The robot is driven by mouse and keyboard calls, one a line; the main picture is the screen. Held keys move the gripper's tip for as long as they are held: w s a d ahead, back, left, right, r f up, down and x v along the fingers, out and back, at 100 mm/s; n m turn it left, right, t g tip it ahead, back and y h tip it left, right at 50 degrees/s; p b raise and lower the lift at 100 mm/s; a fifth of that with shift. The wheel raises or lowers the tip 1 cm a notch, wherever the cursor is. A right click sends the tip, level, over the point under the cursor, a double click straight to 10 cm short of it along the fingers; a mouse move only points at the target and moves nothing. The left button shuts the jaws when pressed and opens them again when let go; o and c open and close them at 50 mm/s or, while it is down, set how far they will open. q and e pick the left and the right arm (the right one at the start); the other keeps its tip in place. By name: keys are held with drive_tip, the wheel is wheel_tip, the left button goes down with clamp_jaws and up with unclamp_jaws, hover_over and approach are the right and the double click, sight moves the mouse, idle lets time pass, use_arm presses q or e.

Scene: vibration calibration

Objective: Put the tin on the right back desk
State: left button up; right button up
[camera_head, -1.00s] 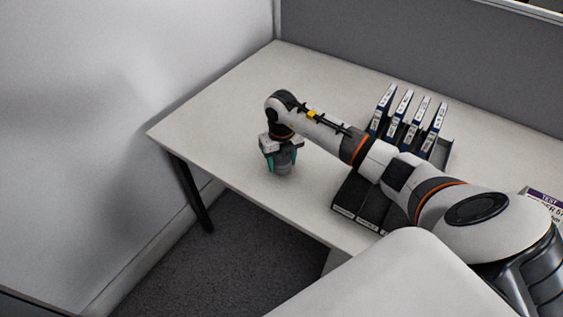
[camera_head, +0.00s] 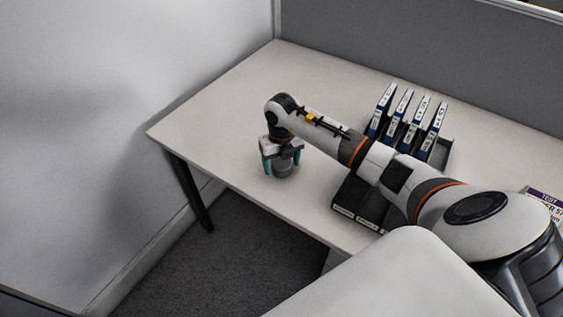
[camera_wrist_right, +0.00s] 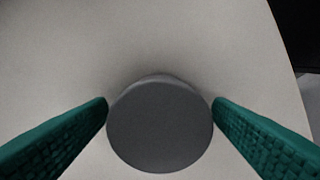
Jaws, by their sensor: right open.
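A grey round tin (camera_head: 283,171) stands upright on the white desk (camera_head: 215,105), near its front left edge. My right gripper (camera_head: 281,166) points down over the tin with its teal fingers on either side of it. In the right wrist view the tin's flat grey top (camera_wrist_right: 160,123) lies between the two fingers of my right gripper (camera_wrist_right: 160,105). The fingers are open, and a narrow gap seems to show beside the tin's rim. My left gripper is not in view.
Several blue and white binders (camera_head: 408,120) stand in a dark rack at the back right of the desk. Dark boxes (camera_head: 361,200) lie under my right arm. A grey partition (camera_head: 400,50) closes the back. The desk's left and back-left area is clear.

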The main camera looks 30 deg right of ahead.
sight(281, 161)
wheel_tip(281, 161, up, 12)
drive_tip(key=shift+b, duration=0.4)
drive_tip(key=shift+f, duration=0.1)
